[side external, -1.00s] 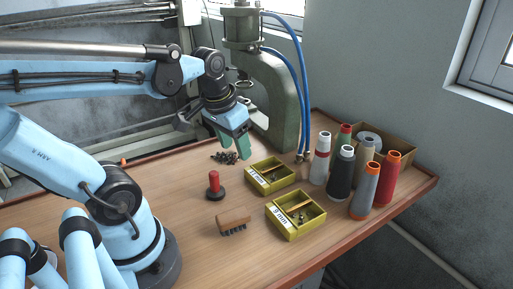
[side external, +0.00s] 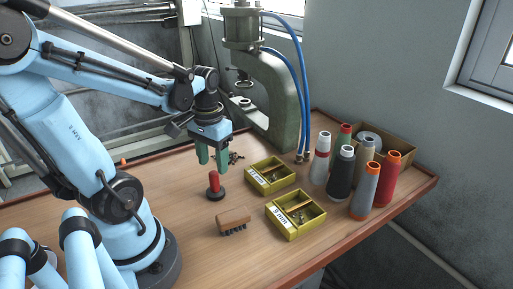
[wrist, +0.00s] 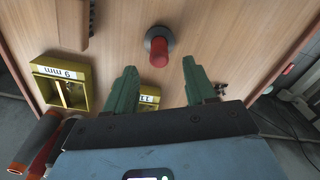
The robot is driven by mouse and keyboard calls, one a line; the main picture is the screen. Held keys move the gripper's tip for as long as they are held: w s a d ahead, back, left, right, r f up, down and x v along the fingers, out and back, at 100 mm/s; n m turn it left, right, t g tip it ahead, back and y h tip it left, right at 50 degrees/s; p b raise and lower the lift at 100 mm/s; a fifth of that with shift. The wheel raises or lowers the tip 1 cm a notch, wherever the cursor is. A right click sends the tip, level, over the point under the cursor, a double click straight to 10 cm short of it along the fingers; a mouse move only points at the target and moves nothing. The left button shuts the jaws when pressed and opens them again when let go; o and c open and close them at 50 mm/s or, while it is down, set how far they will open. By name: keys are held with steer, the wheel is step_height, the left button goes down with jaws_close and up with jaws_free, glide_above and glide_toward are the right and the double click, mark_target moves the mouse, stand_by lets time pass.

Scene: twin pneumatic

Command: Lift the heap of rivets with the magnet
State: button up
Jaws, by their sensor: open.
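The magnet (side external: 214,184) appears to be the upright red handle on a round black base, standing on the bench. It also shows in the wrist view (wrist: 158,48), just beyond the fingertips and between their lines. My gripper (side external: 213,163) points down just above the handle, with its green fingers apart and nothing between them; the fingers also show in the wrist view (wrist: 159,68). The heap of rivets (side external: 237,157) is a dark scatter behind the gripper, partly hidden by it. In the wrist view, rivets (wrist: 220,88) show beside the right finger.
Two yellow boxes, one marked 9 mm (side external: 279,229), the other (side external: 258,187) behind it, stand right of the magnet. A brush (side external: 233,218) lies in front. Several thread cones (side external: 364,190) stand at right. A green press (side external: 287,110) rises behind the heap.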

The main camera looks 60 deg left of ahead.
mark_target(213, 172)
steer(key=shift+s+d+f, duration=0.1)
steer(key=shift+f, duration=1.25)
steer(key=shift+s+f, duration=0.1)
steer(key=shift+f, duration=1.25)
jaws_close()
